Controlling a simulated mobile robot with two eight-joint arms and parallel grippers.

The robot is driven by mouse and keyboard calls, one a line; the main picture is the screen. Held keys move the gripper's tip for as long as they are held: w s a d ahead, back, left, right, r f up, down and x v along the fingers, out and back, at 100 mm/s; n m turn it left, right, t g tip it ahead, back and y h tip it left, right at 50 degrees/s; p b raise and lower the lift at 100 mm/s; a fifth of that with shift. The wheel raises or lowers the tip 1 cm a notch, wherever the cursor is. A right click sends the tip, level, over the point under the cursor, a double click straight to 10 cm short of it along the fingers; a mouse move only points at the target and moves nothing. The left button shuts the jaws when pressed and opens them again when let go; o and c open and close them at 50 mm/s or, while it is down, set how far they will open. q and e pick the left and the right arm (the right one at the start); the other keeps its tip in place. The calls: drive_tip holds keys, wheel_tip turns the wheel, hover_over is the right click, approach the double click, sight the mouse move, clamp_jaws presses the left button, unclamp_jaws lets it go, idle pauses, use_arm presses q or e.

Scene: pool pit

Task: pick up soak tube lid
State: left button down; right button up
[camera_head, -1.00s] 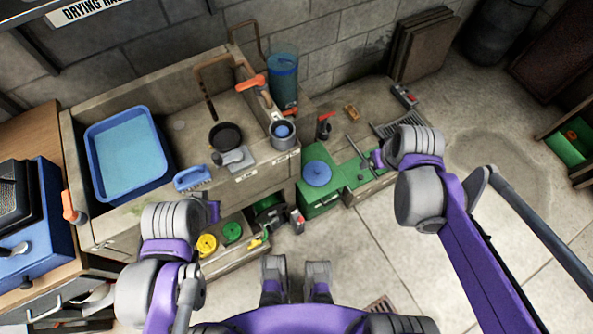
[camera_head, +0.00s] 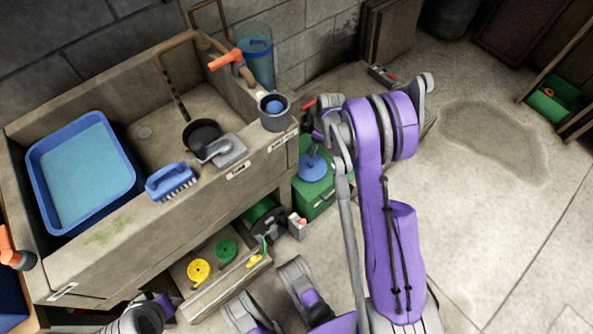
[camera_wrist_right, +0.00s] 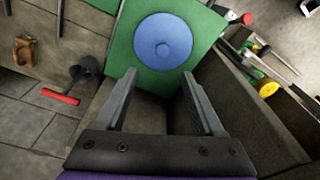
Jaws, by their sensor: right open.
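The soak tube lid appears to be the round blue disc with a small centre knob (camera_wrist_right: 163,40), lying flat on a green box top. In the head view this blue lid (camera_head: 313,168) shows just left of my right arm. My right gripper (camera_wrist_right: 160,75) is open and empty, its two fingers pointing toward the lid's near edge with the lid beyond the gap. I cannot tell the height between them. A clear blue tube (camera_head: 257,62) stands behind the sink corner. My left gripper is out of view; only arm parts show at bottom left.
The green box (camera_wrist_right: 122,50) stands beside the stone sink (camera_head: 215,190). A grey cup (camera_head: 274,112) sits on the sink's corner. A red-handled tool (camera_wrist_right: 62,97) lies left of the box in the wrist view. Open floor (camera_head: 480,240) lies to the right.

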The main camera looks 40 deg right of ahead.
drive_tip(key=b, duration=0.1)
hover_over(312, 162)
drive_tip(key=f, duration=0.5)
drive_tip(key=shift+s+d+f, duration=0.15)
drive_tip(key=shift+d+f, duration=0.1)
drive_tip(key=shift+a+f+b, duration=0.2)
drive_tip(key=shift+f+b, duration=0.4)
drive_tip(key=shift+f, duration=0.8)
drive_tip(key=shift+a+f+b, duration=0.15)
drive_tip(key=shift+f+b, duration=0.4)
drive_tip(key=shift+f, duration=0.8)
clamp_jaws()
